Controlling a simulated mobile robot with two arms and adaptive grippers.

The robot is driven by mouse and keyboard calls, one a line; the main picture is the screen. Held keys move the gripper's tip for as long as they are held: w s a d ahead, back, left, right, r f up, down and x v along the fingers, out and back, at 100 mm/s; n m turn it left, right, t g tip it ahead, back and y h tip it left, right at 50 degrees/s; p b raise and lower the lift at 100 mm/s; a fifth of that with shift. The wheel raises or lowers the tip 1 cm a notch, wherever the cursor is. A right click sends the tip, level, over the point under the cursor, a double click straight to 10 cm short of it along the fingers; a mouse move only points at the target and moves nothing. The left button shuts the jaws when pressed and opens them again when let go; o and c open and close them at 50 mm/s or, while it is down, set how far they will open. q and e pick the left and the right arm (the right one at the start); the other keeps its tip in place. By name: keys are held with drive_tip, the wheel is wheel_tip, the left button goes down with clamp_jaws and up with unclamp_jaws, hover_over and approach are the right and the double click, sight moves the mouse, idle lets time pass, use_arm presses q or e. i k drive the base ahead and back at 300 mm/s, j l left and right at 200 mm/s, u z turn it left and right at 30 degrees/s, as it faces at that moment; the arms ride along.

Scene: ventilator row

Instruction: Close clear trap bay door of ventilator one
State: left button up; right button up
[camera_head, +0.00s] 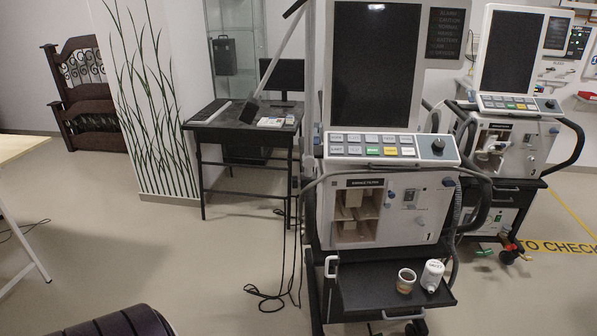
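Ventilator one (408,228), a pale unit marked "1", stands right of centre under a large dark screen (374,62). Its trap bay (356,214) is a recess in the left of the front face, below a dark label strip. Pale parts show inside the bay. I cannot clearly make out the clear door panel or its angle. A white loop-shaped handle (330,267) shows just below and left of the bay; I cannot tell what it belongs to. Neither of my grippers is in view.
A black shelf (365,290) below the bay holds a small cup (405,281) and a white jar (432,275). A second ventilator (515,140) stands behind right. A dark desk (240,125) stands behind left. Cables (275,295) lie on the floor; the floor at left is mostly clear.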

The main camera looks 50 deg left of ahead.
sight(334, 256)
drive_tip(key=j+u, duration=0.35)
drive_tip(key=j, duration=0.15)
drive_tip(key=j+u, duration=0.4)
drive_tip(key=k+j, duration=0.05)
drive_tip(key=j, duration=0.05)
